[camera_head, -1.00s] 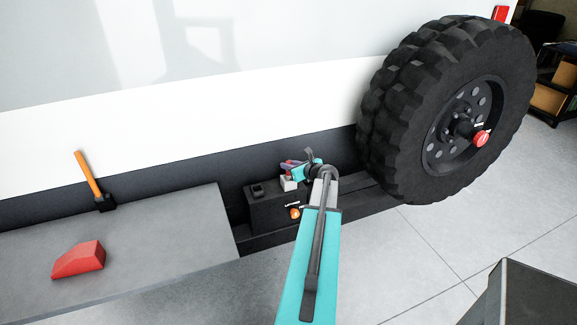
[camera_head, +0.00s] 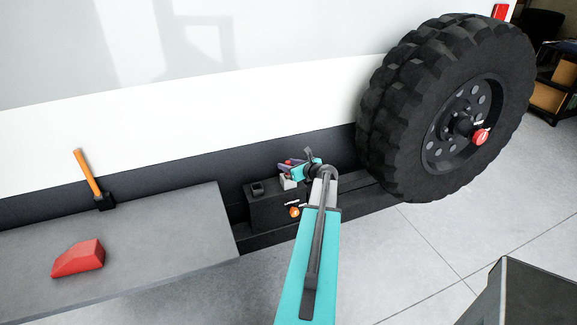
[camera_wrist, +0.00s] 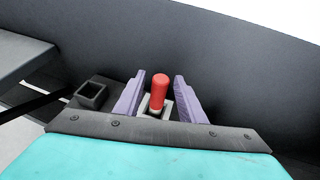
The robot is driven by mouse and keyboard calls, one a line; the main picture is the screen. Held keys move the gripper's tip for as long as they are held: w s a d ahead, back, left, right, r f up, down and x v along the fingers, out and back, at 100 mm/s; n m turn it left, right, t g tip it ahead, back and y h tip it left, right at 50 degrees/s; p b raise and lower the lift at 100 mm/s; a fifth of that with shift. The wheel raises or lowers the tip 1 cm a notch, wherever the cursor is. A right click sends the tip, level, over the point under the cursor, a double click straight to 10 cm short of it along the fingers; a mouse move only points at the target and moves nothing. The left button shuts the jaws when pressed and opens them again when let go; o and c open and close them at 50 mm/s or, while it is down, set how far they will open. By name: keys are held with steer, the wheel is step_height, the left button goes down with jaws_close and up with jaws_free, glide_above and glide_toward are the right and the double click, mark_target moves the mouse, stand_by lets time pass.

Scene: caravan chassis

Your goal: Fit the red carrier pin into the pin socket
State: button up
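The red pin (camera_wrist: 158,92) stands upright in the wrist view, its lower end at a light grey block (camera_wrist: 143,108). How deep it sits there is hidden. My gripper (camera_wrist: 160,88) has one purple finger on each side of the pin, with a visible gap to both. The grey block (camera_head: 288,184) also shows in the head view, where my gripper (camera_head: 289,166) is over it and the pin cannot be made out. A dark square socket (camera_wrist: 91,94) with an open top is left of the fingers, apparently empty. It also shows in the head view (camera_head: 257,188).
The black box (camera_head: 265,212) bears an orange knob (camera_head: 294,212). A large tyre (camera_head: 410,110) stands close to the right. The dark chassis wall (camera_wrist: 220,60) is close behind.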

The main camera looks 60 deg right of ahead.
steer(key=shift+r, duration=0.15)
steer(key=shift+v, duration=0.9)
steer(key=b+v, duration=0.3)
steer(key=v, duration=0.7)
